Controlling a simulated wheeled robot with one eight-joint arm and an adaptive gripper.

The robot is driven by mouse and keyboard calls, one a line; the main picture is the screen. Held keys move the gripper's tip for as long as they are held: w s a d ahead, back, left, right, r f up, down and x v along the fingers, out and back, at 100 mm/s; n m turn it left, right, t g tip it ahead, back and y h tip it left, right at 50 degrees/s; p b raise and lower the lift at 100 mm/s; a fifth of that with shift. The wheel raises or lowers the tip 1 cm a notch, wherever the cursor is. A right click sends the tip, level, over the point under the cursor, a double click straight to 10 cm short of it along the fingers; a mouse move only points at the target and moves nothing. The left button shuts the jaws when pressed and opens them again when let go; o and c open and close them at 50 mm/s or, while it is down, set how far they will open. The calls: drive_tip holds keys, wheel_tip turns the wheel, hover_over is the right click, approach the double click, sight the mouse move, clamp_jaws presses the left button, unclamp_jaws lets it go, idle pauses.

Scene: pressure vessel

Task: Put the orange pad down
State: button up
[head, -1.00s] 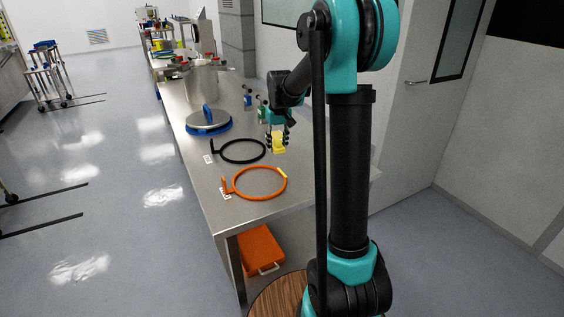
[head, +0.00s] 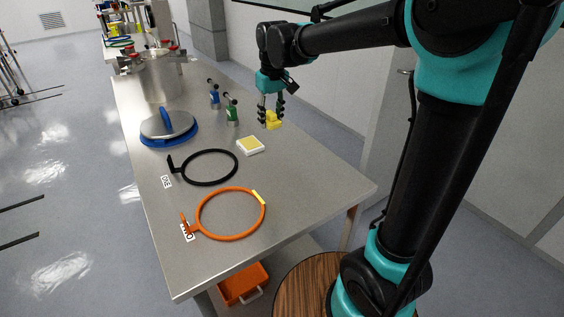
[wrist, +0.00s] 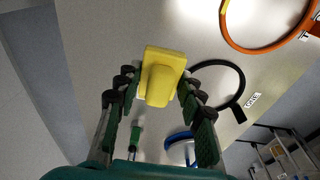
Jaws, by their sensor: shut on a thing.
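My gripper (head: 271,110) is shut on a yellow pad (head: 273,123) with a raised knob-like grip. It holds the pad near the far right side of the steel table; I cannot tell if the pad touches the table. In the wrist view the pad (wrist: 165,62) sits between the fingertips (wrist: 158,88). The pad looks yellow, not orange. A white block with a yellow top (head: 250,146) lies on the table, in front and left of the gripper. No orange pad shows apart from these.
An orange ring (head: 231,238) with a yellow section and a black ring (head: 209,182) lie on the steel table (head: 300,195). A blue-rimmed lid (head: 168,128), a metal vessel (head: 155,75), and green (head: 232,115) and blue (head: 214,97) handled items stand farther back. An orange bin (head: 243,284) is below.

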sight(272, 170)
wheel_tip(272, 170, down, 18)
drive_tip(key=shift+f, duration=0.25)
drive_tip(key=shift+s+f, duration=0.1)
drive_tip(key=shift+f, duration=0.15)
idle(0.3)
drive_tip(key=o, duration=1.2)
wheel_tip(272, 170, up, 12)
drive_tip(key=s, duration=0.1)
drive_tip(key=shift+d+r, duration=0.25)
drive_tip(key=shift+d, duration=0.1)
drive_tip(key=shift+s, duration=0.1)
